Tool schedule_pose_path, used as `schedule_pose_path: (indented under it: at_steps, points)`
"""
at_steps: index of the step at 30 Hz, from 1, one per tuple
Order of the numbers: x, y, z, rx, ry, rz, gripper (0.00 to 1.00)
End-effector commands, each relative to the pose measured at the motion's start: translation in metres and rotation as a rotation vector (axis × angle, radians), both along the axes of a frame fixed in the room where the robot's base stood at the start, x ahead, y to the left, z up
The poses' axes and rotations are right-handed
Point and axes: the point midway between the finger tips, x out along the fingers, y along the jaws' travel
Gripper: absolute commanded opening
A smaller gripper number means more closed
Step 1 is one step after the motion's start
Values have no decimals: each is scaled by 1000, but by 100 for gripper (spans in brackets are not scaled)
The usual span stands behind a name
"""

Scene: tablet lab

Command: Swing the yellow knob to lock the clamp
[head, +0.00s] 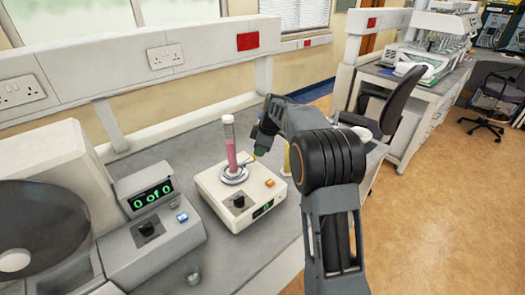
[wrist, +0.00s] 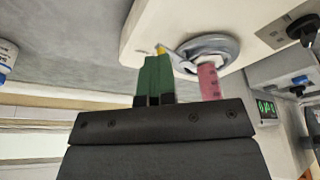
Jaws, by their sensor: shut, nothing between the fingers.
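The cream stirrer-like device (head: 215,195) stands on the grey bench. A clear tube with pink contents (head: 231,155) stands upright on it, within a grey round clamp (head: 238,179). The clamp also shows in the wrist view (wrist: 215,45), with part of the pink tube (wrist: 208,82). The yellow knob (wrist: 161,49) is at the end of the clamp's lever, right at my green fingertips; I cannot tell whether they touch. My gripper (wrist: 155,60) is shut with nothing between its fingers. In the head view my gripper (head: 258,145) is just right of the tube, partly hidden by my arm.
A pale yellow upright object (head: 286,160) is partly hidden behind my arm. The front of the bench is mostly clear.

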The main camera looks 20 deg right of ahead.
Motion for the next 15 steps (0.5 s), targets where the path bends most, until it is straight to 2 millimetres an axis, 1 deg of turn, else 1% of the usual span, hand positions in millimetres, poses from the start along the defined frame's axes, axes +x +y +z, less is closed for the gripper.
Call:
schedule_pose_path:
  at_steps: [1,4,12,15]
  points:
    - [-2,5,-4,5,9,5,0]
    - [-3,8,-4,6,10,6,0]
    - [-4,7,-5,7,14,5,0]
    - [-5,4,-5,6,14,5,0]
